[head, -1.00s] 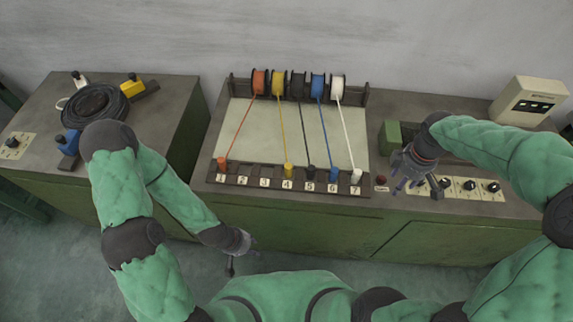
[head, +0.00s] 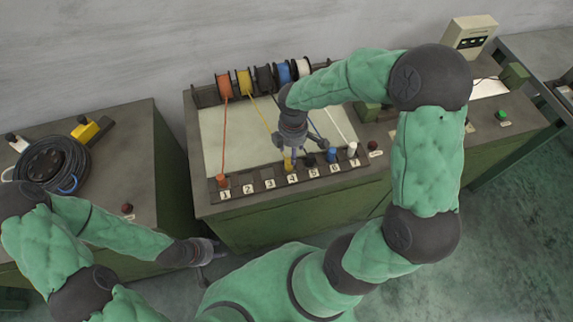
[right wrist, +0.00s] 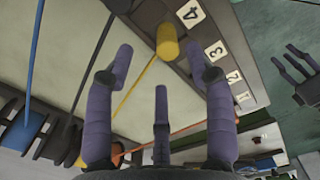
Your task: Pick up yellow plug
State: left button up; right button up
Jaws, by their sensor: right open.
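The yellow plug (head: 288,165) stands at slot 4 of the numbered dark strip (head: 258,185), with its yellow cord running back to a yellow spool (head: 244,83). My right gripper (head: 292,155) is over it and partly hides it in the head view. In the right wrist view the yellow plug (right wrist: 167,42) shows between and just beyond the spread fingers of the open right gripper (right wrist: 160,62); no grip on it shows. My left gripper (head: 205,268) is empty in front of the bench, fingers apart, and also shows in the right wrist view (right wrist: 298,65).
An orange plug (head: 222,182) is at slot 1. Black (head: 310,160), blue (head: 332,155) and white (head: 352,149) plugs stand close to the right of the yellow one. Slots 2 and 3 are empty. A cable coil (head: 48,165) lies on the left bench.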

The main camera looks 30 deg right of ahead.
aim_at(289, 160)
jog(key=shift+f, duration=0.95)
jog(key=f+b, duration=0.1)
jog(key=f, duration=0.1)
jog(key=a+f, duration=0.1)
jog(key=f, duration=0.1)
jog(key=shift+f+b, duration=0.25)
jog(key=shift+b, duration=0.15)
jog(key=shift+f, duration=0.3)
grip_shut()
